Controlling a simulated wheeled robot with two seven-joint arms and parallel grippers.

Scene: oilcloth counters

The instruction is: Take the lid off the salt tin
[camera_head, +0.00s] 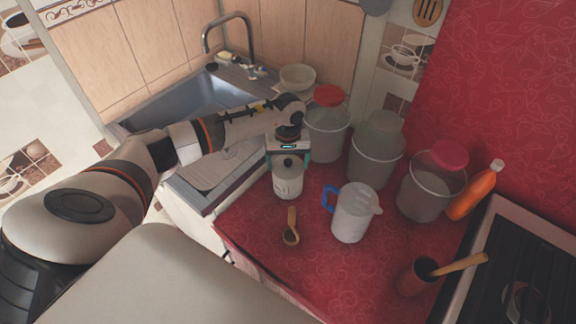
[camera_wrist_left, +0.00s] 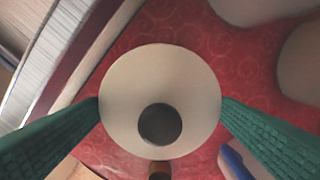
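The salt tin (camera_head: 288,185) is a pale, upright canister on the red counter in the head view. Its pale round lid (camera_wrist_left: 125,100) with a dark knob (camera_wrist_left: 160,124) fills the middle of the left wrist view and sits on the tin. My left gripper (camera_head: 289,159) is directly above the tin, pointing down. Its green fingers stand wide apart at opposite sides of the lid, their tips close to its rim; I see no clear sign of a grip. The wrist view hides the tin's body under the lid. My right gripper is not in view.
Lidded tubs (camera_head: 327,132), (camera_head: 375,152) and (camera_head: 428,190) stand behind. The sink (camera_head: 190,100) is left; an orange bottle (camera_head: 473,192), brown pot (camera_head: 415,279) and stove (camera_head: 515,265) are right.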

